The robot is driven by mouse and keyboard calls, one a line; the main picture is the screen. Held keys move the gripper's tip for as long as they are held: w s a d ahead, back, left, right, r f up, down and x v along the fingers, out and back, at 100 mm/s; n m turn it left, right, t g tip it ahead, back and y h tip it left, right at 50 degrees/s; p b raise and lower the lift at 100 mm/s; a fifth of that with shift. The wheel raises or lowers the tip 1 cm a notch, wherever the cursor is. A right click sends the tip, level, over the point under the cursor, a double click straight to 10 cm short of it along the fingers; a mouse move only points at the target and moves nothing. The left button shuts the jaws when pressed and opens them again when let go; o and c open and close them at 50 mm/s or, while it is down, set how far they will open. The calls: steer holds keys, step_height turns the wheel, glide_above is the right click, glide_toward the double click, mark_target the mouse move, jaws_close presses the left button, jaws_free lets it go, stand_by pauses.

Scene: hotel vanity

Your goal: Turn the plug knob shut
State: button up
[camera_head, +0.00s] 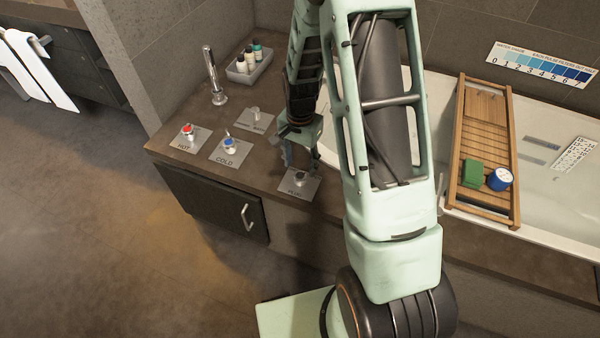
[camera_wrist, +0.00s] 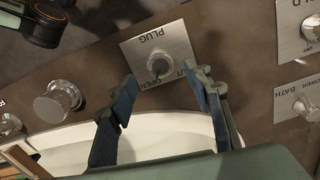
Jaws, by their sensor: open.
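The plug knob (camera_wrist: 158,66) is a round metal knob on a square metal plate (camera_wrist: 178,40) marked PLUG, with OPEN and a partly hidden SHUT label near the fingers.
Hot (camera_head: 188,131), cold (camera_head: 228,144) and shower/bath (camera_head: 255,114) knobs stand to the left on the counter. A faucet (camera_head: 214,76) and bottle tray (camera_head: 249,66) are behind. The bathtub with a wooden caddy (camera_head: 463,140) lies to the right.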

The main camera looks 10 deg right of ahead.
mark_target(300, 175)
steer(key=shift+w+f+b, duration=0.1)
steer(key=shift+f+b, duration=0.2)
steer(key=shift+f, duration=2.1)
steer(key=c, duration=1.1)
steer(key=shift+c, duration=0.2)
